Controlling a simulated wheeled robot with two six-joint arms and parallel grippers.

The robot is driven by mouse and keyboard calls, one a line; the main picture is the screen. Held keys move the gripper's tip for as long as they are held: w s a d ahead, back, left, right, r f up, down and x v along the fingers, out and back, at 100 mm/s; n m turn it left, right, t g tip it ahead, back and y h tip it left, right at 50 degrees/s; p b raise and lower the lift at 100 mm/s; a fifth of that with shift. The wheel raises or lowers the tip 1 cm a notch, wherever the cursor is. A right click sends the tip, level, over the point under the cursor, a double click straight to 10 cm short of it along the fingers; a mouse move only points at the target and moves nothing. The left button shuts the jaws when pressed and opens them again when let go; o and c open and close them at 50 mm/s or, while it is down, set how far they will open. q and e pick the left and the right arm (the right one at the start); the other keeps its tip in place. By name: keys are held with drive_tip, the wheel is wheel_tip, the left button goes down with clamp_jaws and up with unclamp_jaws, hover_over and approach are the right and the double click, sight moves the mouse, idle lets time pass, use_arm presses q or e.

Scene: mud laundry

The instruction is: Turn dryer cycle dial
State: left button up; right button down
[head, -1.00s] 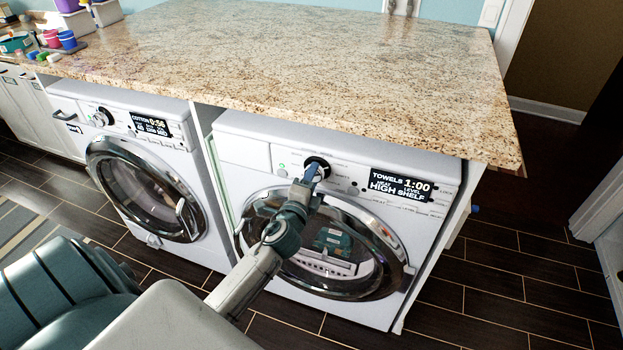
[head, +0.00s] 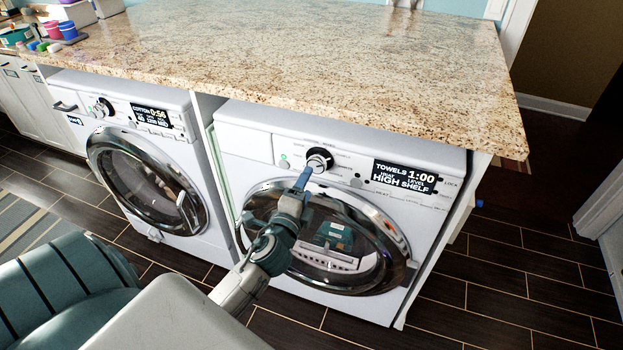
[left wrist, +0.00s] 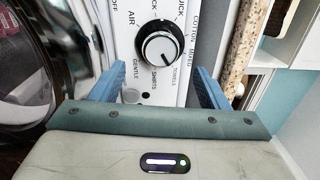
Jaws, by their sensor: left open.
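The dryer (head: 250,148) is the white front-loader on the right under the counter. Its display (head: 405,177) reads TOWELS 1:00, HIGH SHELF. The cycle dial (head: 319,159) is a round knob with a black ring, left of the display; in the left wrist view the dial (left wrist: 159,43) shows a silver face and printed cycle names around it. My left gripper (head: 303,178) is open, just below the dial in the head view. In the left wrist view its two blue fingers (left wrist: 155,84) stand apart with the dial beyond and between them, apparently not touching. My right gripper is not visible.
A washer (head: 148,170) with its own dial and display stands to the left. A granite counter (head: 330,60) overhangs both machines. The dryer's round door (head: 385,250) is closed below the panel. Dark tiled floor (head: 510,270) is clear at right.

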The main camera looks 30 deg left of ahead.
use_arm(q)
drive_tip(key=shift+b+v, duration=0.45)
drive_tip(key=shift+v, duration=1.7)
drive_tip(key=shift+f, duration=0.1)
drive_tip(key=s+a+f+n+g+h, duration=0.1)
drive_tip(key=s+f+n+g, duration=0.15)
drive_tip(key=f, duration=1.05)
drive_tip(key=s+f+n+g, duration=0.2)
drive_tip(key=s+f+g, duration=0.1)
drive_tip(key=f, duration=1)
drive_tip(key=s+a+f+n+g+h, duration=0.1)
drive_tip(key=s+f+n+g, duration=0.2)
drive_tip(key=f, duration=1)
drive_tip(key=s+d+f+n+g, duration=0.2)
drive_tip(key=s+f+n+g, duration=0.2)
drive_tip(key=s+f, duration=0.7)
drive_tip(key=s+d+f+n+g+h, duration=0.1)
drive_tip(key=s+f+n+g, duration=0.3)
drive_tip(key=s+f, duration=0.8)
drive_tip(key=s+d, duration=0.1)
drive_tip(key=s, duration=0.7)
drive_tip(key=shift+d+h, duration=0.25)
drive_tip(key=shift+h, duration=0.05)
drive_tip(key=shift+w+f, duration=0.1)
